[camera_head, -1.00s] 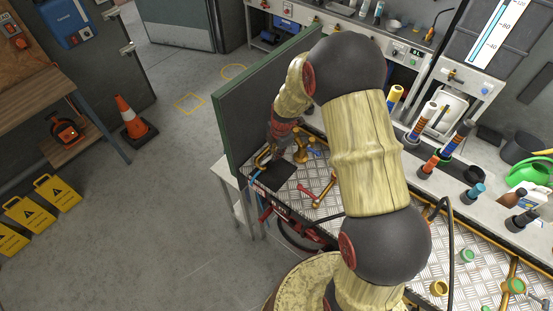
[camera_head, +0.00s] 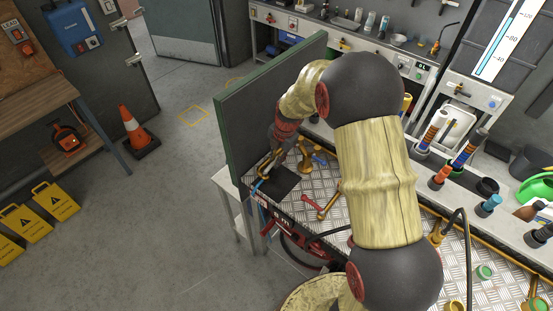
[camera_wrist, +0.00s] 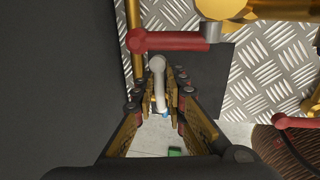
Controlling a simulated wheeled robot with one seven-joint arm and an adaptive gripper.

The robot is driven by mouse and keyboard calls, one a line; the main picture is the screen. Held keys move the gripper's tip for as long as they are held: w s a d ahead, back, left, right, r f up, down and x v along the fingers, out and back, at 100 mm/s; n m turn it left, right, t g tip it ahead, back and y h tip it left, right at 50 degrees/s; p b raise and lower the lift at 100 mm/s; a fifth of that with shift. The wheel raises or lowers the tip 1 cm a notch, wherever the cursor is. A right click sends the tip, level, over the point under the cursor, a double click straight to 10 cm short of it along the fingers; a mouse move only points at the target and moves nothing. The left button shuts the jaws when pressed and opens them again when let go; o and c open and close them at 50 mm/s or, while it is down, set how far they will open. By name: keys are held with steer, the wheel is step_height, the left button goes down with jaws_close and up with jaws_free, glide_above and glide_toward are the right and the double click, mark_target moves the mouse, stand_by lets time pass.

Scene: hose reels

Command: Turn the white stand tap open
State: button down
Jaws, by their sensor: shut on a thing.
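The white stand tap's lever (camera_wrist: 159,88) shows in the wrist view as a short white handle with a round end, lying lengthwise between my fingers. My gripper (camera_wrist: 162,92) is closed around it, with a finger on each side. Part of the lever and the tap body beneath are hidden by the fingers. In the head view my gripper (camera_head: 268,164) is low at the left end of the metal bench, by the dark upright panel. The white lever cannot be made out there.
A red lever (camera_wrist: 172,41) on a brass fitting (camera_wrist: 226,8) lies just beyond my fingertips. Another red handle (camera_wrist: 295,122) is at the right. The dark green-edged panel (camera_head: 252,118) stands close on the left. Brass fittings (camera_head: 328,206) lie along the chequer-plate bench.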

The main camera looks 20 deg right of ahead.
steer(key=shift+w+r, duration=0.1)
steer(key=c, duration=1.9)
jaws_free()
steer(key=r, duration=0.4)
steer(key=s+r, duration=0.1)
steer(key=r, duration=0.2)
steer(key=s+d+r, duration=0.1)
steer(key=r, duration=0.3)
steer(key=shift+d+r, duration=0.1)
steer(key=shift+r, duration=0.2)
